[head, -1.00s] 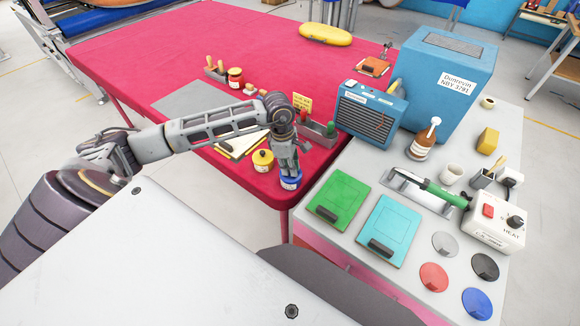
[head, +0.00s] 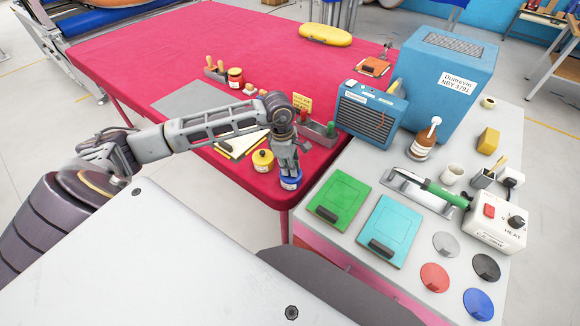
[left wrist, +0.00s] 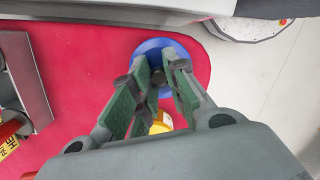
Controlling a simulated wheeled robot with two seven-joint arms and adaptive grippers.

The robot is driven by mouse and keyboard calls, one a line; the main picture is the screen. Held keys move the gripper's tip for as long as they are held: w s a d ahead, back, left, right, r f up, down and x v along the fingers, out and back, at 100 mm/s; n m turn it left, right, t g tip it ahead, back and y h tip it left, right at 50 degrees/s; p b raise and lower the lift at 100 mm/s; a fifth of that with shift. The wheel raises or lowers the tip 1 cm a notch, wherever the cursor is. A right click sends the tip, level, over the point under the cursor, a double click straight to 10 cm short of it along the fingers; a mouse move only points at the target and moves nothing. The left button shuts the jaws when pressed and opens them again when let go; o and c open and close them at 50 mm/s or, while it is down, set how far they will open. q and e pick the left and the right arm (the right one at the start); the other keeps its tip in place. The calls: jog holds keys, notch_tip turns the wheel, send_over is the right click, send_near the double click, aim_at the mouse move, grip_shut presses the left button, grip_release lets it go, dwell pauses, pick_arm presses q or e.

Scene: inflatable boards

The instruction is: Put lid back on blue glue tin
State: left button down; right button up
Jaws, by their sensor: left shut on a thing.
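The blue glue tin (head: 290,184), with a pale label, stands upright near the rounded corner of the red table. My left gripper (head: 288,168) points down right over it. In the left wrist view, the round blue lid (left wrist: 150,46) lies beneath the fingertips, and my left gripper (left wrist: 159,76) is shut on its small dark knob. The lid appears to be on or just at the tin's top; the fingers hide the seam, so I cannot tell whether it is fully seated. My right gripper is not in view.
A yellow tin (head: 263,161) stands close left of the blue tin. A grey tray with bottles (head: 318,130) lies behind. A red tin (head: 235,78) is farther back. The grey bench at right holds a green board (head: 340,198), a cyan board (head: 388,230) and several coloured discs.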

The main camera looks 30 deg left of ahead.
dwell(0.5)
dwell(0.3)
pick_arm(q)
jog(key=c, duration=1.3)
grip_release()
jog(key=shift+c, duration=0.2)
jog(key=shift+o, duration=0.3)
jog(key=o, duration=0.4)
jog(key=shift+r, duration=0.8)
jog(key=shift+r+p, duration=1.25)
jog(key=shift+r, duration=1.4)
